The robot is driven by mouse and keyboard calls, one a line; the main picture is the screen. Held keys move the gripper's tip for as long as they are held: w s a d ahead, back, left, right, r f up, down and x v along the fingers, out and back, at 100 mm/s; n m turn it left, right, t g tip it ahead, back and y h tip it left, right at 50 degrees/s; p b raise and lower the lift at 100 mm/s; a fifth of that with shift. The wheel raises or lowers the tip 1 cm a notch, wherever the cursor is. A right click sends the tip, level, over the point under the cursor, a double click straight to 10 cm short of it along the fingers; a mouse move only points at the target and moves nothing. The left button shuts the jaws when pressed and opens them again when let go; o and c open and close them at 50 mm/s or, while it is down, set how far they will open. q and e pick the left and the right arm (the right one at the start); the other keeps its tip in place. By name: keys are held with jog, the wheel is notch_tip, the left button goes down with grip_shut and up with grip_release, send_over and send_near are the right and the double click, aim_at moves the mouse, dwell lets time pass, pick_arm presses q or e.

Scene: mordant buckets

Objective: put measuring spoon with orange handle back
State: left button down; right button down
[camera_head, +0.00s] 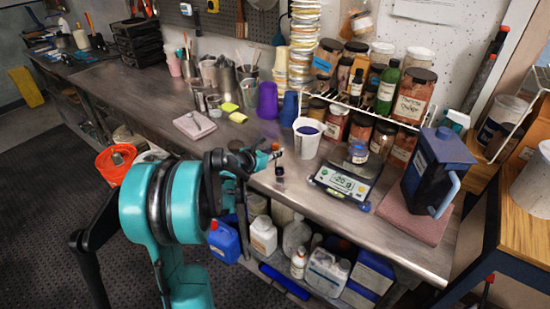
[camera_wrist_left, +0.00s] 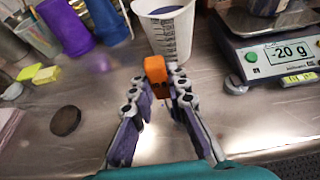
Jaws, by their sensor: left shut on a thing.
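My left gripper (camera_head: 272,153) is shut on the orange handle of the measuring spoon and holds it above the front part of the steel bench. In the left wrist view the orange handle (camera_wrist_left: 156,69) stands between the two fingertips (camera_wrist_left: 157,85). In the head view a small dark piece (camera_head: 279,171), which looks like the spoon's bowl, hangs below the fingertips. The white graduated cup (camera_head: 307,146) with dark blue-purple contents stands just beyond the gripper. It also shows in the wrist view (camera_wrist_left: 166,40). My right gripper is not in view.
Purple (camera_head: 267,101) and blue cups stand behind. A dark disc (camera_wrist_left: 66,120) lies on the bench.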

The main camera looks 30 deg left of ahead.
pick_arm(q)
jog(key=shift+f, duration=0.75)
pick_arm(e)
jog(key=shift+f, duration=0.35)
pick_arm(q)
jog(key=shift+r, duration=0.1)
jog(key=c, duration=1.5)
grip_release()
jog(key=shift+f, duration=0.2)
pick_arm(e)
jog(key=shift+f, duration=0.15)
